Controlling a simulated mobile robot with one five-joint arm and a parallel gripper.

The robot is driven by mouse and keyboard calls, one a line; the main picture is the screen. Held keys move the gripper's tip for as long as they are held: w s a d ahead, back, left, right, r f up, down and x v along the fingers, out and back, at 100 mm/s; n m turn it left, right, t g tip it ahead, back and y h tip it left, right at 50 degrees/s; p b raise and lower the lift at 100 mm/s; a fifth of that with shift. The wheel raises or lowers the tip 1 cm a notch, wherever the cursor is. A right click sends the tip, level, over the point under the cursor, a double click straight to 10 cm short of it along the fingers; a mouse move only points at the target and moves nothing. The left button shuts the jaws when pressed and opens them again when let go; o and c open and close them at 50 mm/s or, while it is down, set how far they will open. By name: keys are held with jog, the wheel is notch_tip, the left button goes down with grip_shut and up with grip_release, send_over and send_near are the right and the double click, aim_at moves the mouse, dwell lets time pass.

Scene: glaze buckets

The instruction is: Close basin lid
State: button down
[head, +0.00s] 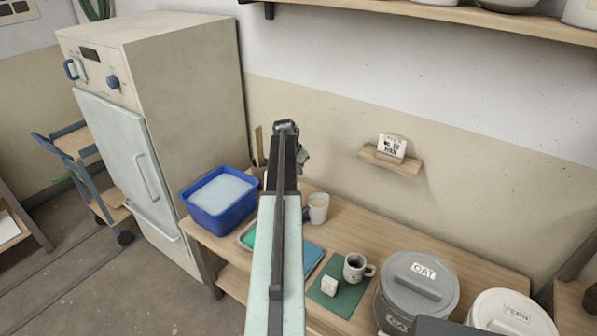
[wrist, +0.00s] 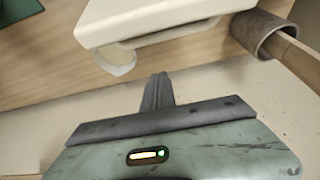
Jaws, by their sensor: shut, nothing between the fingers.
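The blue basin (head: 188,204) stands at the left end of the wooden table, beside the tall cabinet. Its top shows a pale blue surface inside the rim; I cannot tell whether this is a lid or the contents. My gripper (head: 287,127) is at the far end of my raised arm, to the right of the basin and above it in the head view. In the wrist view my gripper (wrist: 158,88) is shut and empty, its fingers below a cream thing with a loop (wrist: 150,20), which I cannot identify.
A pale mug (head: 318,207), a dark-filled mug (head: 354,267) and a white block (head: 329,286) are on the table. A lidded grey bucket (head: 421,277) and a white FERN bucket (head: 512,310) stand at right. A brown cylinder (wrist: 254,34) holds wooden sticks.

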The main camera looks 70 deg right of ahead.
jog(key=a, duration=0.1)
jog(key=a+f, duration=0.1)
jog(key=w+a, duration=0.1)
jog(key=shift+a+f, duration=0.15)
jog(key=shift+f, duration=0.25)
